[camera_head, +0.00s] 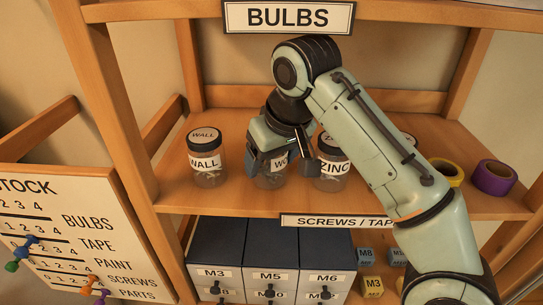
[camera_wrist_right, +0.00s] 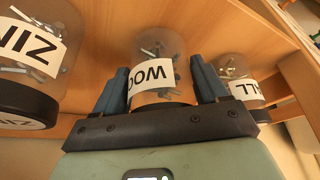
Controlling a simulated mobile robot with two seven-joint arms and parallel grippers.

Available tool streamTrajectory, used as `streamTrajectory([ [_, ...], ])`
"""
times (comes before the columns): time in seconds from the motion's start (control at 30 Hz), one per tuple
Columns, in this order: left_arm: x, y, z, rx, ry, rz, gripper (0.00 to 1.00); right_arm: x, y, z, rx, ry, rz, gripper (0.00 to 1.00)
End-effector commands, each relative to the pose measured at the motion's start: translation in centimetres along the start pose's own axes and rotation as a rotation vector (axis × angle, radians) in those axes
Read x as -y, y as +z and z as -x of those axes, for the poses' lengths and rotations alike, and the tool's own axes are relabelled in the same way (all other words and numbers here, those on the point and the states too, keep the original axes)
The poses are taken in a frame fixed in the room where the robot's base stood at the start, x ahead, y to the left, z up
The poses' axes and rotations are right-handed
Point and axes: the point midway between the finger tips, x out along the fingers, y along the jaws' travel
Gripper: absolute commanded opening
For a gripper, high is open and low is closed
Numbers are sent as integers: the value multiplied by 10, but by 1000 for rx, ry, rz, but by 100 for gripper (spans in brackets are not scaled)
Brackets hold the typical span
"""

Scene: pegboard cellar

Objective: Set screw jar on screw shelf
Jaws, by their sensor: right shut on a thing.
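The screw jar, a clear jar of screws with a white label reading "WO…" (camera_head: 270,180), is on or just above the screw shelf (camera_head: 240,203); I cannot tell if it touches. My right gripper (camera_head: 282,163) is shut on it from above and in front, hiding its lid and part of its label. In the right wrist view the jar (camera_wrist_right: 152,45) is between the two blue fingers (camera_wrist_right: 163,88), with screws inside. The shelf's front edge carries a "SCREWS / TAPE" sign, partly covered by my right arm. My left gripper is not in view.
A "WALL" jar (camera_head: 205,160) stands to the left and a "ZINC" jar (camera_head: 332,165) close to the right. Yellow (camera_head: 448,172) and purple (camera_head: 494,177) tape rolls sit at the right. Drawers (camera_head: 270,260) are below; the "BULBS" shelf edge is above.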

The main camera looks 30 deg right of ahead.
Motion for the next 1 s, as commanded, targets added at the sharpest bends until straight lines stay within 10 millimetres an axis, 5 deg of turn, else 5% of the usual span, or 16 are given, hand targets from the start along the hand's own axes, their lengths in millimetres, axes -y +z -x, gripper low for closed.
streamTrajectory([
  [0.07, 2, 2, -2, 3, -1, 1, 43, 0, 1, -3, 0, 0, 0, 28],
  [0.1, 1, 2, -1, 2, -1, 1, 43, 0, 1, -3, 1, 0, 0, 86],
  [0.17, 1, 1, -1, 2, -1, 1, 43, 0, 1, -2, 1, 0, 0, 99],
  [0.67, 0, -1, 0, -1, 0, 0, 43, 0, 0, 16, -2, -2, 1, 99],
  [1.0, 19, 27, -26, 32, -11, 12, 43, 0, 77, 42, 1, 0, 1, 99],
])
